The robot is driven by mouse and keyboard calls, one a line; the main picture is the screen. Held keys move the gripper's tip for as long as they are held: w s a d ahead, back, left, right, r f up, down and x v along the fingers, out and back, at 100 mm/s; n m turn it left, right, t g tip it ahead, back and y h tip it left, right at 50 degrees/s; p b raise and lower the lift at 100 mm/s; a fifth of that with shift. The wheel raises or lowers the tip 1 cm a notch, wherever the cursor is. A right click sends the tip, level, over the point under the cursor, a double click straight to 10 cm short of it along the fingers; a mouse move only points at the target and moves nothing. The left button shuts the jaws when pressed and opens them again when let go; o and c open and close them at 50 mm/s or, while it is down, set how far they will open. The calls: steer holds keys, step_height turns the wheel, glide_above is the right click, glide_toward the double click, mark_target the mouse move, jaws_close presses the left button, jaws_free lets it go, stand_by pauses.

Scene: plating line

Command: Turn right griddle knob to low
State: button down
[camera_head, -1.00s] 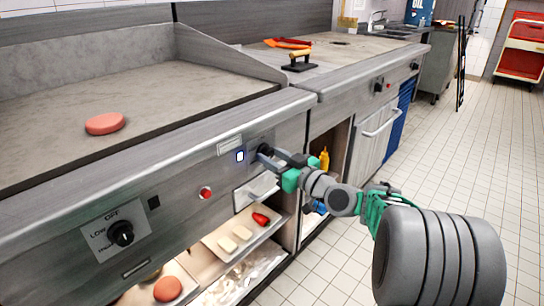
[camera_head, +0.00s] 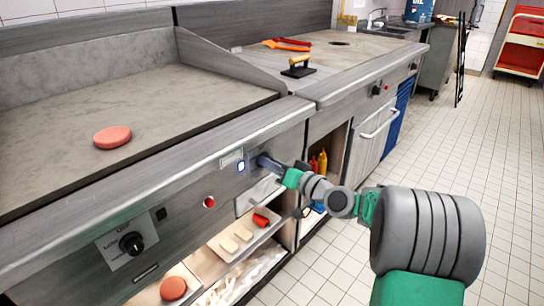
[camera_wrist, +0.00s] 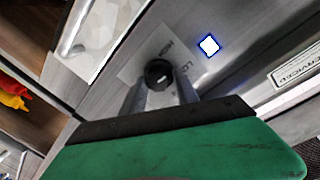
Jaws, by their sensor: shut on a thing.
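The right griddle knob (camera_wrist: 158,73) is black and round, on a plate (camera_wrist: 135,62) with "HIGH" and a partly visible "LO…" label. My gripper (camera_wrist: 160,88) is shut on this knob, one grey finger on each side. A pale mark shows on the knob's face, but I cannot tell its exact setting. In the head view my gripper (camera_head: 266,161) meets the front panel and hides the knob. The left griddle knob (camera_head: 131,243) is black, on its own labelled plate, away from my gripper.
A lit blue-white square (camera_head: 240,167) and a red button (camera_head: 209,202) lie left of my gripper. A patty (camera_head: 113,137) lies on the griddle (camera_head: 60,150). The tiled floor (camera_head: 470,150) at right is open.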

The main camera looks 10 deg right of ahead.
steer(key=shift+w+d+r+m+g+p, duration=0.1)
steer(key=shift+d+m+g+p, duration=0.05)
steer(key=shift+m+p, duration=0.85)
steer(key=shift+w+d+m+g+p, duration=0.1)
steer(key=shift+m+g+p, duration=0.05)
steer(key=shift+m+p, duration=0.85)
steer(key=shift+s, duration=0.1)
steer(key=c, duration=1)
jaws_free()
steer(key=shift+a, duration=0.1)
steer(key=f+p+v, duration=0.1)
steer(key=v, duration=0.6)
steer(key=shift+s+d+r, duration=0.25)
steer(key=shift+d+r, duration=0.05)
